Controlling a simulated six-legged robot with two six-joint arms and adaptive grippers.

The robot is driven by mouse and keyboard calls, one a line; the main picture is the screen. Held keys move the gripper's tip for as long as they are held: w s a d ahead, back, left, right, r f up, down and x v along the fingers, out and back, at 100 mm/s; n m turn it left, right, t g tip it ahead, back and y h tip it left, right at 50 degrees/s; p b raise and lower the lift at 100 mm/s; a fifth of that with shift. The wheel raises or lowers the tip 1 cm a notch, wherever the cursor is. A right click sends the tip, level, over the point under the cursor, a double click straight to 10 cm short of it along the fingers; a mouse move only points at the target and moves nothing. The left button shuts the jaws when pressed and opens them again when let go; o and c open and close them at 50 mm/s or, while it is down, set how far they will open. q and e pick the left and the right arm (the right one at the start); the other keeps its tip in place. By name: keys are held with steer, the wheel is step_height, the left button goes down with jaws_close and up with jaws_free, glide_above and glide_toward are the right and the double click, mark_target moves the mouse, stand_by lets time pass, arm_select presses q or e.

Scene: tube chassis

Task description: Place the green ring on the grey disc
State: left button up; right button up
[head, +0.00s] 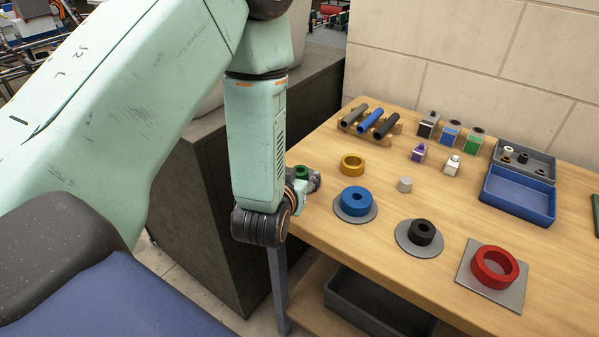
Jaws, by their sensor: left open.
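A small green ring (302,172) shows at the left edge of the table, partly hidden by my left gripper (314,182). The gripper is open, low at the table's edge and very close to the ring; I cannot tell whether they touch. One grey disc (341,212) lies on the table with a blue ring (355,200) on it. Another grey disc (406,245) carries a black ring (422,232). A red ring (494,268) sits on a grey square plate (468,276). My right gripper is not in view.
A yellow ring (352,163) and a small pale cylinder (405,184) stand on the wooden table. Behind are a rack of tubes (372,124), several small blocks and bottles, a blue tray (516,206) and a grey tray (540,160). A dark bin (370,302) stands below.

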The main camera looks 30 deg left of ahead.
arm_select(q)
steer(key=v, duration=0.7)
steer(key=shift+p, duration=0.4)
steer(key=shift+s+d+r+p, duration=0.15)
steer(key=shift+s+r+p, duration=0.25)
steer(key=shift+p, duration=0.6)
steer(key=shift+s+r+p, duration=0.1)
steer(key=shift+s+p, duration=0.45)
steer(key=shift+p, duration=0.45)
steer(key=s+d+f+m+g+h, duration=0.1)
steer(key=s+d+f+g+h, duration=0.1)
steer(key=s+f+g, duration=0.4)
steer(key=s+d+f+m+g+h, duration=0.2)
steer(key=s+f+g, duration=0.4)
steer(key=s+f, duration=0.6)
steer(key=s, duration=0.5)
steer(key=shift+s+d+g+p, duration=0.3)
steer(key=shift+g, duration=0.1)
